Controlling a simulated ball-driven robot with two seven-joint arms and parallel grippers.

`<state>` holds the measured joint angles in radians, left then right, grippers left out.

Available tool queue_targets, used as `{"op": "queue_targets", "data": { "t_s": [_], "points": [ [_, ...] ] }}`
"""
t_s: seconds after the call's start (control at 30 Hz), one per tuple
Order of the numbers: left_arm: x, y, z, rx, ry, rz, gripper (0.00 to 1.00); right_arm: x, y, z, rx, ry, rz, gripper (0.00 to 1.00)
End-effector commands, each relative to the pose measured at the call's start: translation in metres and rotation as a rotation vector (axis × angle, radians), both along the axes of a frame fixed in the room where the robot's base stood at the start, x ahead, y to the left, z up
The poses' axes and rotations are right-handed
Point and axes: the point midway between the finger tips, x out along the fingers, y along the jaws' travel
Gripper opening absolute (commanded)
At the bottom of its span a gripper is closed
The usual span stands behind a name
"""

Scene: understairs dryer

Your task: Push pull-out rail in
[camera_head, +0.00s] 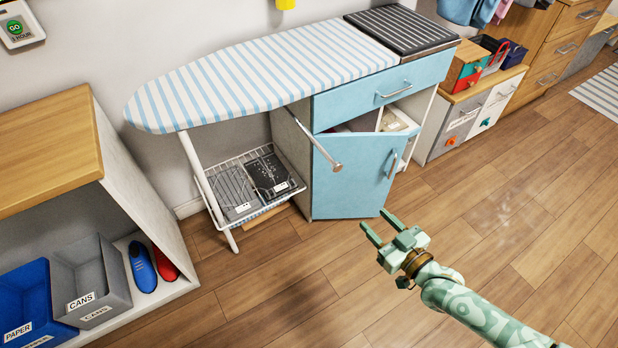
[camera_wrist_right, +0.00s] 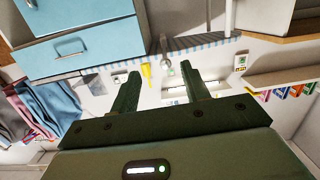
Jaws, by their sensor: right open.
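The pull-out rail (camera_head: 315,140) is a thin metal rod that sticks out from the left side of the blue cabinet (camera_head: 350,185), under the striped ironing board (camera_head: 265,72). It slants down toward the front and ends in a small rounded tip. My right gripper (camera_head: 373,218) is open and empty, in front of the cabinet, below and to the right of the rail's tip and apart from it. Its two fingers also show in the wrist view (camera_wrist_right: 160,70), spread with nothing between them. My left gripper is not in view.
The blue cabinet door stands ajar, under a closed drawer (camera_head: 385,90). A wire basket (camera_head: 250,185) with dark flat items is left of the cabinet, near the board's leg (camera_head: 205,185). A shelf unit with bins (camera_head: 88,280) stands at left. The wooden floor (camera_head: 480,260) is clear.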

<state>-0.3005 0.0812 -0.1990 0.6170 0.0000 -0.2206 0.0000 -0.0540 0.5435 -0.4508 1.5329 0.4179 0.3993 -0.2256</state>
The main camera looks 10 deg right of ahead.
Motion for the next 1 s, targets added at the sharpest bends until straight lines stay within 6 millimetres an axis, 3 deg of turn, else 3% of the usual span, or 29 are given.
{"op": "queue_targets", "data": {
  "t_s": [0.03, 0.1, 0.27, 0.8, 1.0],
  "points": [
    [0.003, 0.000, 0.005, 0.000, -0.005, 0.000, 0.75, 0.003, 0.005, 0.023, 0.042, -0.045, -0.003, 0.46],
    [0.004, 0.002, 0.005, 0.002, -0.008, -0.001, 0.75, 0.006, 0.005, 0.036, 0.078, -0.086, -0.018, 0.46],
    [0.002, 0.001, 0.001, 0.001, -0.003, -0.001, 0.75, 0.020, 0.009, 0.037, 0.073, -0.105, -0.024, 0.46],
    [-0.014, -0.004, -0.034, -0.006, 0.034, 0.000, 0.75, 0.137, 0.051, 0.032, 0.072, -0.098, -0.023, 0.46],
    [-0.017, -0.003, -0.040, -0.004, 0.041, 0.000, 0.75, 0.156, 0.058, 0.034, 0.070, -0.098, -0.023, 0.46]
  ]
}}
